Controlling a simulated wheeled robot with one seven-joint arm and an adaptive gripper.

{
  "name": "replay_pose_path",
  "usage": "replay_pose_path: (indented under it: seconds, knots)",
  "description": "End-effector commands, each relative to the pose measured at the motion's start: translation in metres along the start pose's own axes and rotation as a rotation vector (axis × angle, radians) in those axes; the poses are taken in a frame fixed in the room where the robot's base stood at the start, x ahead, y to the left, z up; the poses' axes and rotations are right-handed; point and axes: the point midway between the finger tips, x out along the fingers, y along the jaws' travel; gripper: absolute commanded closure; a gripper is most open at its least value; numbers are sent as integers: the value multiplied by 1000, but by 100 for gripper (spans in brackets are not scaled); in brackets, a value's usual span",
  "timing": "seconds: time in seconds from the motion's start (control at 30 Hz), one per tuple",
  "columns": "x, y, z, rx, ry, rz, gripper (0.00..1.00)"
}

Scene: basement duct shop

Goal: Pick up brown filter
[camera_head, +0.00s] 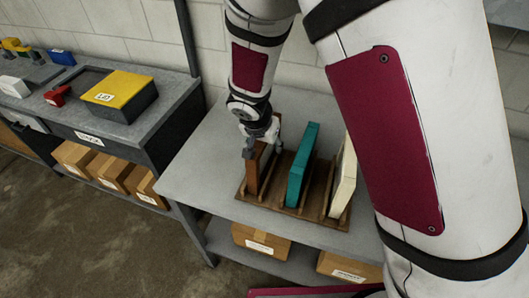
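The brown filter (253,173) stands upright in the left slot of a wooden rack (285,209) on a grey table. My gripper (262,149) is at its upper edge, pointing down. One dark finger shows on the left side of the filter and a lighter one on the right. The gripper hides part of the filter's top. I cannot tell whether the fingers touch it or are clamped on it.
A teal filter (301,166) and a cream filter (344,180) stand in the same rack to the right. The grey table (203,173) is clear left of the rack. A bench with a yellow-topped box (120,95) stands left, and cardboard boxes (261,242) sit below.

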Motion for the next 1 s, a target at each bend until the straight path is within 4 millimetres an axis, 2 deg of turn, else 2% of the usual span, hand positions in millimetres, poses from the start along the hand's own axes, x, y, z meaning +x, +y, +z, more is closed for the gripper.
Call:
replay_pose_path:
  seconds: [0.5,0.57,0.7,0.73,1.0]
  knots:
    - [3,0,2,0,0,0,52]
    - [3,0,2,0,0,0,63]
    - [3,0,2,0,0,0,95]
    - [3,0,2,0,0,0,100]
    - [3,0,1,0,0,0,100]
